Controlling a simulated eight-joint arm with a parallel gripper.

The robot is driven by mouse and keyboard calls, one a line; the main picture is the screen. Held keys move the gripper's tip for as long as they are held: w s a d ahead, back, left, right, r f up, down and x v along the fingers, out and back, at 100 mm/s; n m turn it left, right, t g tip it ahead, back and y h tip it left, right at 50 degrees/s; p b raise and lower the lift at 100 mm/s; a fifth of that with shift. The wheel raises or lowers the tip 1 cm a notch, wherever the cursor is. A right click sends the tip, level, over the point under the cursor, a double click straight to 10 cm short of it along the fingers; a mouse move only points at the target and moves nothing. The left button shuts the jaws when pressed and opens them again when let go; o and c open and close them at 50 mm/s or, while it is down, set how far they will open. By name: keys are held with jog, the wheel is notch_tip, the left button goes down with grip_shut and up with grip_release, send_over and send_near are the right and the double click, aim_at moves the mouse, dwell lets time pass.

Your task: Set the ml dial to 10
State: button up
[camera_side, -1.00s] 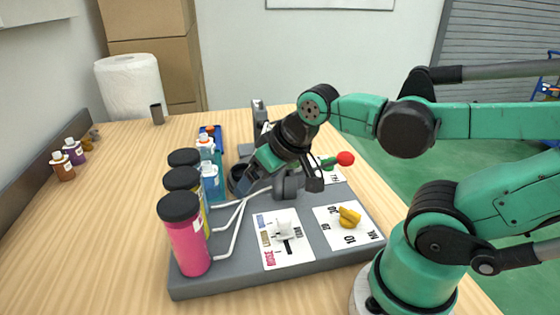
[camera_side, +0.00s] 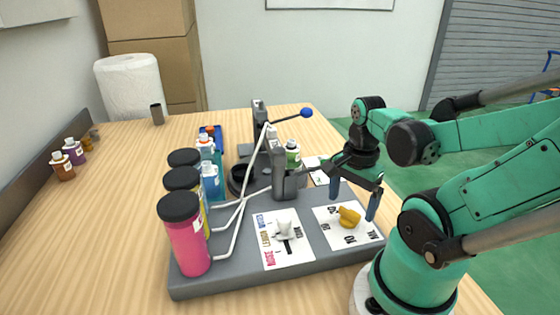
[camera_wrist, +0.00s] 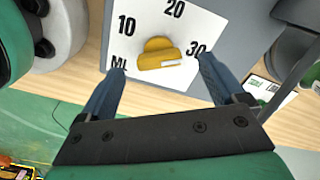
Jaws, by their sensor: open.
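The yellow ml dial (camera_side: 348,217) sits on a white card (camera_side: 325,236) on the front right of the grey machine base. In the wrist view the dial (camera_wrist: 158,54) is a round knob with a raised bar and a white mark on the bar's right part. The card (camera_wrist: 187,17) reads ML, 10, 20 and 30 around it. The bar lies nearly level in that view; which number it points to is unclear. My gripper (camera_side: 354,198) points down above the dial. In the wrist view my gripper's (camera_wrist: 161,64) fingers are apart on either side of the dial, empty.
A blue-knobbed lever (camera_side: 306,112) and a small green bottle (camera_side: 292,154) stand behind. Pink (camera_side: 188,240), yellow and teal bottles line the left side. The table's left part is mostly clear.

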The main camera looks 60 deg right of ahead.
jog(key=shift+f, duration=0.9)
jog(key=c, duration=1.3)
